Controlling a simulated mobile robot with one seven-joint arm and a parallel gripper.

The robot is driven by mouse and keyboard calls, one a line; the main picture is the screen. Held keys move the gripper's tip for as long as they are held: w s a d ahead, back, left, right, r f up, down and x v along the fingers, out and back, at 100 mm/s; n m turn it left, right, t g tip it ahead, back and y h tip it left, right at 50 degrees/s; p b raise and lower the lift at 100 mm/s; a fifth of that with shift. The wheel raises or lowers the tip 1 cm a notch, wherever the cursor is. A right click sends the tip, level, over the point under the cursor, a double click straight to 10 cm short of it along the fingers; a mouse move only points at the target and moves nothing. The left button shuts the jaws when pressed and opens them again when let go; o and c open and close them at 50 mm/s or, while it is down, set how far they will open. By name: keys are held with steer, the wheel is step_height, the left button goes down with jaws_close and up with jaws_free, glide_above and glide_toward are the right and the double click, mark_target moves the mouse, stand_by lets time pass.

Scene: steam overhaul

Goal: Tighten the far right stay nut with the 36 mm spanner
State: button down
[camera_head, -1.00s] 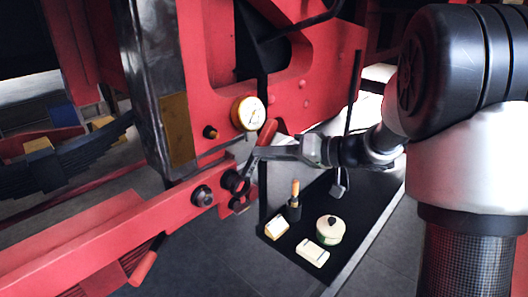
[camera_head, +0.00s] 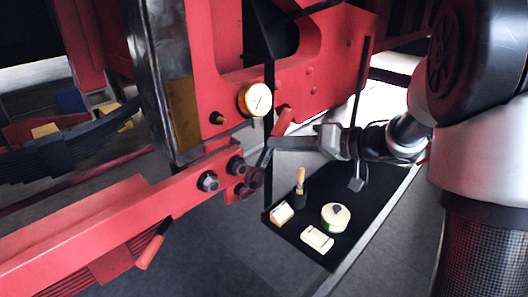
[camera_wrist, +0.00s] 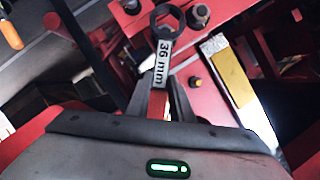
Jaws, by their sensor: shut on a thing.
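My gripper (camera_head: 274,143) is shut on the red handle of the 36 mm spanner (camera_head: 284,121). In the wrist view, the spanner (camera_wrist: 161,62) reads "36 mm" and its ring end points away from my gripper (camera_wrist: 158,104). Nuts sit on the red frame: a left one (camera_head: 208,181), and one to its right (camera_head: 236,165). The spanner's ring end is close to the right end of this group, where dark parts overlap; I cannot tell which is the far right stay nut.
A gauge (camera_head: 255,99) and a brass-tipped fitting (camera_head: 217,118) are on the red plate close above. A black mat (camera_head: 345,222) below holds a round tin (camera_head: 335,215), small boxes (camera_head: 317,238) and a wooden-handled tool (camera_head: 300,180). A red-ended bar (camera_head: 150,250) hangs beneath the beam.

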steer(key=s+a+r+n+t+h+b, duration=0.2)
steer(key=s+a+n+t+h+b, duration=0.2)
steer(key=s+n+b, duration=0.5)
steer(key=shift+m, duration=0.5)
steer(key=w+a+b, duration=0.1)
steer(key=a, duration=0.1)
steer(key=w+a, duration=0.1)
steer(key=shift+a+b, duration=0.35)
steer(key=shift+w+a+r, duration=0.1)
steer(key=shift+w+a, duration=0.1)
steer(key=shift+w+a+p, duration=0.35)
steer(key=shift+w+a, duration=0.4)
steer(key=shift+a, duration=0.1)
stand_by(0.3)
steer(key=shift+w+a, duration=0.2)
steer(key=shift+a, duration=0.1)
steer(key=shift+w+a, duration=0.15)
steer(key=shift+a, duration=0.05)
stand_by(0.4)
